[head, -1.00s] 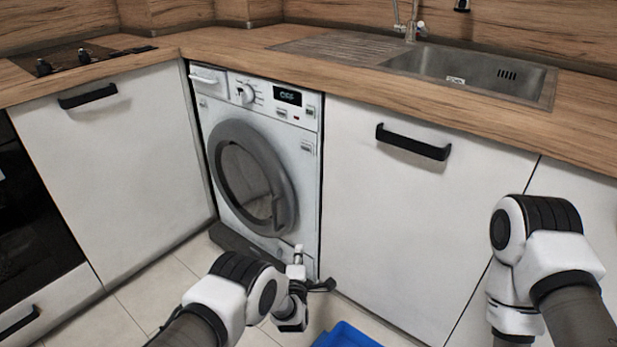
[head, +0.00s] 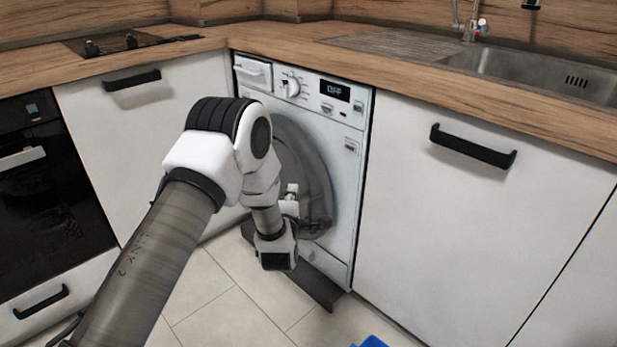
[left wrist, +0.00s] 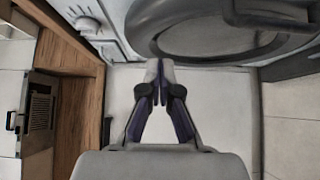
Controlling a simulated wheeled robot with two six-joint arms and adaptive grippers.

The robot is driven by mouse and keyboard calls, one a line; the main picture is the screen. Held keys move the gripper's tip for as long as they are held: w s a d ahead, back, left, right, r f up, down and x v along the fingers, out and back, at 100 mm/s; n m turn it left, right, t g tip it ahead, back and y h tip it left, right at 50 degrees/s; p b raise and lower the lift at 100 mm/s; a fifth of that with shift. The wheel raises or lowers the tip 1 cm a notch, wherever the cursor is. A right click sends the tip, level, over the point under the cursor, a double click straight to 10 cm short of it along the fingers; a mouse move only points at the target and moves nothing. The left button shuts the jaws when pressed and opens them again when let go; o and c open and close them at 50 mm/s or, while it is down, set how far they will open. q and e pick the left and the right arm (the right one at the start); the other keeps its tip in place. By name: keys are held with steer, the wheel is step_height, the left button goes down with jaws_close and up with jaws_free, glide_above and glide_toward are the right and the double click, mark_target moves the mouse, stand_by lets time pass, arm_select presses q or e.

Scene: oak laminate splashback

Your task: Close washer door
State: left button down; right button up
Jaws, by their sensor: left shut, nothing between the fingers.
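The white washer (head: 345,135) stands under the counter, its display reading OFF. Its round grey door (head: 318,190) is partly hidden behind my left arm in the head view. I cannot tell whether it is fully shut or slightly ajar. In the left wrist view the door's dark rim (left wrist: 205,58) curves across the top. My left gripper (left wrist: 160,72) is shut and empty, its tips close to the rim's lower edge in that picture; contact is unclear. In the head view my left gripper (head: 289,196) shows small in front of the door. My right gripper is out of view.
White cabinets flank the washer, the right one with a black handle (head: 472,147). A black oven (head: 40,190) is at the left. The wooden counter (head: 395,75) runs above. A blue object (head: 370,342) lies at the bottom edge. Tiled floor (head: 205,285) is clear ahead.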

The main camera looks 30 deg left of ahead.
mark_target(308, 167)
arm_select(q)
steer(key=w+b, duration=0.1)
steer(key=w, duration=0.2)
steer(key=w+b, duration=0.1)
steer(key=w, duration=0.2)
steer(key=w+a+b, duration=0.1)
steer(key=w, duration=0.2)
steer(key=shift+f, duration=0.15)
steer(key=shift+w+d, duration=0.15)
steer(key=shift+w, duration=0.15)
